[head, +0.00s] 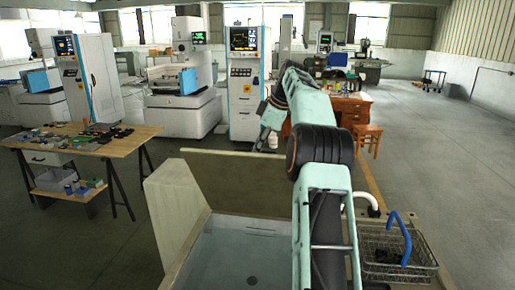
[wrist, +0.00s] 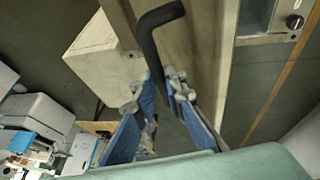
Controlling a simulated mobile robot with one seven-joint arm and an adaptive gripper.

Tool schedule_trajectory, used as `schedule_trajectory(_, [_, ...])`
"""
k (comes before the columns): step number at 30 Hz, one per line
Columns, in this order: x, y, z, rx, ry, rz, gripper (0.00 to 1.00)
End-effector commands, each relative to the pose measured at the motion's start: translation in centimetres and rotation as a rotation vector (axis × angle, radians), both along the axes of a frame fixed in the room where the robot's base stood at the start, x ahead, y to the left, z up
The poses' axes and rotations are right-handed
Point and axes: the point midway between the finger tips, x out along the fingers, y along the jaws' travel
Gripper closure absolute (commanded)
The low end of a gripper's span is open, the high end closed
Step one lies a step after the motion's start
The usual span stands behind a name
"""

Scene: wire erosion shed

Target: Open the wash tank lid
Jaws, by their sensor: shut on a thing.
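The wash tank (head: 172,225) stands at the bottom of the head view, its basin open to view with a drain in the floor. Its beige lid (head: 235,178) stands raised, roughly upright, along the far edge of the basin. In the wrist view the lid (wrist: 203,65) runs up behind a dark bent bar handle (wrist: 165,50). My gripper (wrist: 168,80) is shut on this handle, with its blue fingers on either side of the bar. In the head view my arm reaches over the tank to the lid's far side, and the fingertips and handle are hard to make out.
A wire basket (head: 395,268) with a blue handle sits right of the basin, beside a white pipe (head: 368,198). A wooden workbench (head: 95,143) with small parts stands left. Machines and a wooden desk (head: 350,108) stand behind. Open floor lies at right.

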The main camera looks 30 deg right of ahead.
Motion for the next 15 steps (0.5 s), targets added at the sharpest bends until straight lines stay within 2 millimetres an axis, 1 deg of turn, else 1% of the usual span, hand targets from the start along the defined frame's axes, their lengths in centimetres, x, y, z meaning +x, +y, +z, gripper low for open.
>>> schedule_trajectory(1, [-0.24, -0.49, -1.49, -0.002, 0.023, -0.005, 1.00])
schedule_trajectory(9, [-0.23, -0.50, -1.49, -0.002, 0.023, -0.005, 1.00])
schedule_trajectory(10, [-0.23, -0.48, -1.47, -0.002, 0.021, -0.005, 0.86])
schedule_trajectory(14, [-0.16, -0.36, -1.19, -0.001, 0.018, -0.003, 0.71])
schedule_trajectory(15, [-0.14, -0.32, -1.10, -0.001, 0.016, -0.003, 0.71])
